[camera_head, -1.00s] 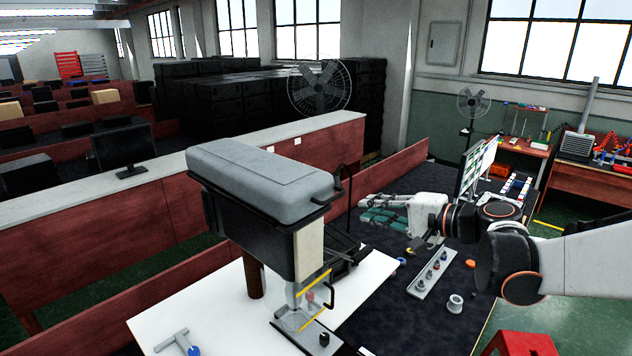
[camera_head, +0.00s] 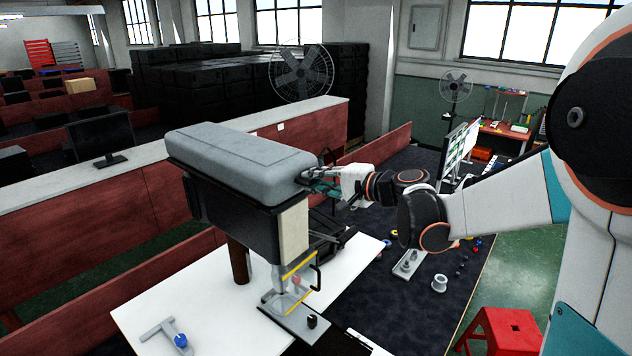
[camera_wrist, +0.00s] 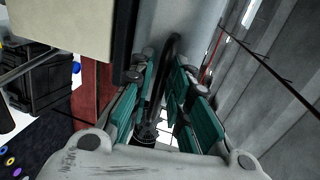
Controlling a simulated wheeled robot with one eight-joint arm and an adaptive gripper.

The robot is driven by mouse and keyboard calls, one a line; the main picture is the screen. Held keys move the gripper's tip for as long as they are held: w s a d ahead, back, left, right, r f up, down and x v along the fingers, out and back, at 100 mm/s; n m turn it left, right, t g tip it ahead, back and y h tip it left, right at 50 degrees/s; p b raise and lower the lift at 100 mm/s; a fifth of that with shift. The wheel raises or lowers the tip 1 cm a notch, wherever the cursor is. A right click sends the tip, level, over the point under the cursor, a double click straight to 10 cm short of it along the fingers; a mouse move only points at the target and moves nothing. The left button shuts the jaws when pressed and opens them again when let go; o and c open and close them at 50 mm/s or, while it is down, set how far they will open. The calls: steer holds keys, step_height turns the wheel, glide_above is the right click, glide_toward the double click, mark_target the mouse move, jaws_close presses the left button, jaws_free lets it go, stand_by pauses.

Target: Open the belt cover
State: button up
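The belt cover (camera_head: 240,155) is the long grey lid on top of the black drill press head (camera_head: 235,200), and it looks closed. In the wrist view its grey surface (camera_wrist: 190,25) fills the top middle. My gripper (camera_head: 318,182) is at the cover's right end. In the wrist view my gripper (camera_wrist: 162,100) has its two green-padded fingers apart. A curved black bar or cable (camera_wrist: 168,65) runs between the fingers, with gaps visible on both sides. Whether it is the cover's handle I cannot tell.
The drill press stands on a white table (camera_head: 180,305). A yellow-edged guard (camera_head: 300,268) hangs below its head. A dark mat (camera_head: 400,310) holds small parts to the right. A red stool (camera_head: 500,325) stands at lower right. A fan (camera_head: 300,78) shows behind.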

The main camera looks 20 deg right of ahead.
mark_target(264, 176)
steer(key=shift+w+a, duration=0.1)
steer(key=shift+w, duration=0.05)
jaws_close()
steer(key=shift+s+a+r+n, duration=0.15)
steer(key=shift+a+r+n, duration=0.1)
steer(key=shift+r+n, duration=0.15)
steer(key=shift+s+a+r+n, duration=0.2)
steer(key=shift+r+n, duration=0.1)
steer(key=shift+r, duration=0.2)
steer(key=s+a+r+n+t+h+b, duration=0.1)
steer(key=s+a+r+n+t+b, duration=0.2)
steer(key=s+a+n, duration=0.7)
steer(key=shift+s+a+r+n+t+h, duration=0.2)
steer(key=shift+a+r+n+t+h, duration=0.35)
steer(key=shift+a+n, duration=1.95)
steer(key=shift+d+r+n, duration=0.1)
steer(key=shift+d+n, duration=0.2)
steer(key=shift+n, duration=0.1)
